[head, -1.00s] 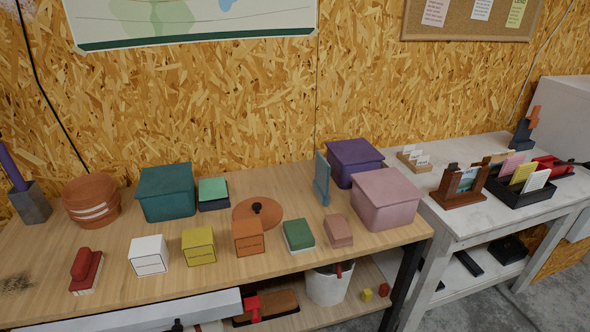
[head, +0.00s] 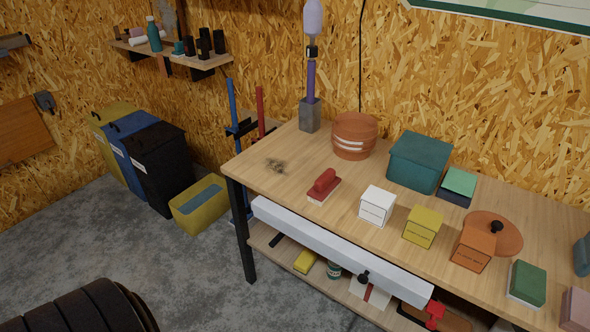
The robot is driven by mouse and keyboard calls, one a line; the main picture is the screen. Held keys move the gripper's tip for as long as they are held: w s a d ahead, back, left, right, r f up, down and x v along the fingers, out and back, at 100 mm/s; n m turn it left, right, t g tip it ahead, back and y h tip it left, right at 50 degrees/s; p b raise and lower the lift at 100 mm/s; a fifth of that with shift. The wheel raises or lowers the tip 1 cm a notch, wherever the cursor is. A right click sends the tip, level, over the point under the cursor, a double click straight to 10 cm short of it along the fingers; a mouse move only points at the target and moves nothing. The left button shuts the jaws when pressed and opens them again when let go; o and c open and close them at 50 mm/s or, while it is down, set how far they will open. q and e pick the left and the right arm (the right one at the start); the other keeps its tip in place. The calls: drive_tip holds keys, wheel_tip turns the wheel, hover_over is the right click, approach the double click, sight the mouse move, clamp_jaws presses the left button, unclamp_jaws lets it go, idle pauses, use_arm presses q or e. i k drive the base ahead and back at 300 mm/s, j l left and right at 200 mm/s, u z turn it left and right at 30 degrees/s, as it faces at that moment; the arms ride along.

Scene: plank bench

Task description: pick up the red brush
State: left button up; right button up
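The red brush (head: 324,186) lies on the plank bench (head: 305,228) towards its left end, with its red handle up and a pale underside. A dark dusty smudge (head: 275,166) is on the bench top to its left. A white box (head: 376,206) stands to its right. Nothing covers the brush. Neither of my grippers shows in the head view.
A terracotta pot (head: 354,135), a teal box (head: 418,162) and a grey holder (head: 310,115) stand behind the brush. Yellow (head: 422,228) and orange (head: 472,248) boxes stand to the right. A yellow crate (head: 199,205) and several bins are on the floor at left.

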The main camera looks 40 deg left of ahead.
sight(327, 183)
drive_tip(key=u, duration=1)
